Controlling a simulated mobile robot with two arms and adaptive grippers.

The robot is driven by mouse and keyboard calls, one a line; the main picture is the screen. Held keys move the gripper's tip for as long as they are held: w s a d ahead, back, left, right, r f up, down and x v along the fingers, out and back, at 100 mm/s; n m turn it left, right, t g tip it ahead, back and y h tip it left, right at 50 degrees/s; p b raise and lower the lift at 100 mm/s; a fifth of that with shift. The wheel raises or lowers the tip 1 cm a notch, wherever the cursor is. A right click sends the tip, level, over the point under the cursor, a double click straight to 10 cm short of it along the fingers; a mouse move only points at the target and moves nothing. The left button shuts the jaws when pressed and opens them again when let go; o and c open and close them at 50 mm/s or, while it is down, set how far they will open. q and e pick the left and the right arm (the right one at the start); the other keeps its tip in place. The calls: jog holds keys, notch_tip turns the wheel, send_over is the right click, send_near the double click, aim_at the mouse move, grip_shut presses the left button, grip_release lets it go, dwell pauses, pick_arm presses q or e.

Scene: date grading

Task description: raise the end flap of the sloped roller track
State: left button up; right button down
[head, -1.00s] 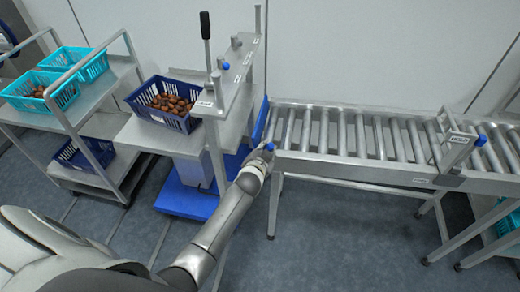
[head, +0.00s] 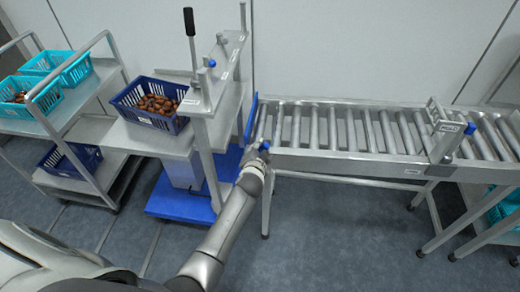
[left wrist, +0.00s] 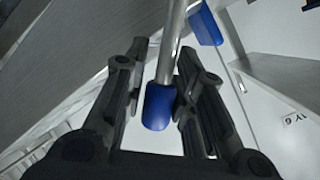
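The sloped roller track (head: 345,158) runs across the right half of the head view. A narrow blue end flap (head: 250,119) shows at its left end; its exact tilt is hard to tell. My left gripper (head: 257,156) is at the track's near left corner, by a small blue knob (head: 265,146). In the left wrist view, a blue grip (left wrist: 159,106) on a metal rod (left wrist: 172,45) lies between the fingers of my left gripper (left wrist: 160,85). The fingers stand apart, with a gap visible beside the grip. My right gripper is out of view.
A stand with a blue base (head: 165,205) and black-handled lever (head: 190,35) is left of the track. It bears a dark blue crate (head: 160,122) of dates. A shelf cart (head: 105,125) with turquoise crates is further left. Another blue knob (head: 469,129) is at right.

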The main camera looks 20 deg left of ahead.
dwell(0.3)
pick_arm(q)
jog(key=v, duration=1.2)
jog(key=shift+d+f, duration=0.1)
jog(key=shift+f, duration=0.05)
jog(key=s+d+f+g+h, duration=0.1)
jog(key=s+f+g, duration=0.1)
jog(key=s+f, duration=0.6)
jog(key=s+d+f+g+h, duration=0.1)
jog(key=s+d+f+g, duration=0.15)
jog(key=f, duration=0.95)
jog(key=s+d+f+g+h, duration=0.1)
jog(key=s+f+g, duration=0.1)
jog(key=s+f, duration=0.6)
jog(key=s+a+f+n+g, duration=0.1)
jog(key=s+a+f, duration=0.1)
jog(key=s+f, duration=0.3)
jog(key=s+a+f+n+g, duration=0.1)
jog(key=s+f, duration=0.5)
jog(key=s, duration=0.7)
jog(key=s+a+f+n+g, duration=0.1)
jog(key=s+a+f+g, duration=0.2)
jog(key=s, duration=0.6)
notch_tip(320, 180, down, 2)
jog(key=shift+a+f, duration=0.2)
jog(key=shift+a, duration=0.05)
